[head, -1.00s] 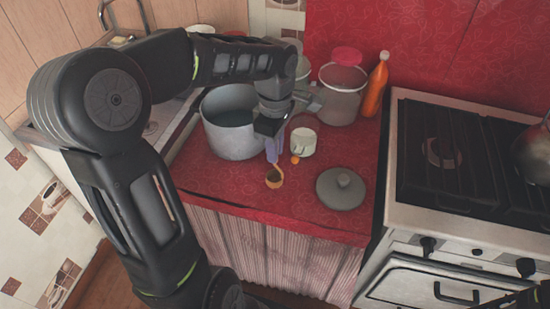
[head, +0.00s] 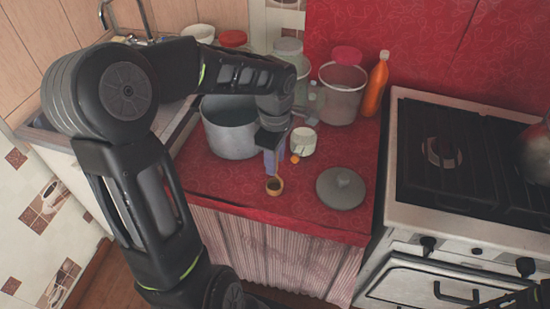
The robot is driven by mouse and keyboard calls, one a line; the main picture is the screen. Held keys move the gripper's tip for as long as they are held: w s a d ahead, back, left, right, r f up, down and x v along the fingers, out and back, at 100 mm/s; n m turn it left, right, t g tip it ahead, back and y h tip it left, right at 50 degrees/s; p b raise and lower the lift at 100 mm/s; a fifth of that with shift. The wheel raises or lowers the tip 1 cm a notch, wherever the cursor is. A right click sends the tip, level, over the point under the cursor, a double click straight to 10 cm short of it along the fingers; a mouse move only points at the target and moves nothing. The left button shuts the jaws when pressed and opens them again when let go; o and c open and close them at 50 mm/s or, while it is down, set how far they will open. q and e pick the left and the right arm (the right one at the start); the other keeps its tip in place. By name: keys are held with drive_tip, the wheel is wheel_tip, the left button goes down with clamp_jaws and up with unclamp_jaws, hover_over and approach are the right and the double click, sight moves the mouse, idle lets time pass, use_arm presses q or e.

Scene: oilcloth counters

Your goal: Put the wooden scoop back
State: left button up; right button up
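The wooden scoop (head: 274,187) shows in the head view over the front part of the red counter, left of the grey lid. Its bowl end hangs below the fingers of my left gripper (head: 271,165), and the fingers hide most of its handle. My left gripper points down and appears shut on that handle. I cannot tell whether the scoop touches the cloth. My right gripper is not in view.
A large grey pot (head: 229,140) stands just left of my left gripper. A white mug (head: 302,142), a grey lid (head: 340,188), a clear bucket (head: 342,95) and an orange bottle (head: 376,85) stand to the right. The stove (head: 450,225) lies further right.

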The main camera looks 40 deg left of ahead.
use_arm(q)
drive_tip(key=shift+o, duration=0.2)
drive_tip(key=shift+r, duration=0.1)
wheel_tip(320, 180, up, 12)
drive_tip(key=shift+r, duration=0.1)
idle(0.4)
drive_tip(key=shift+c, duration=0.3)
idle(1.1)
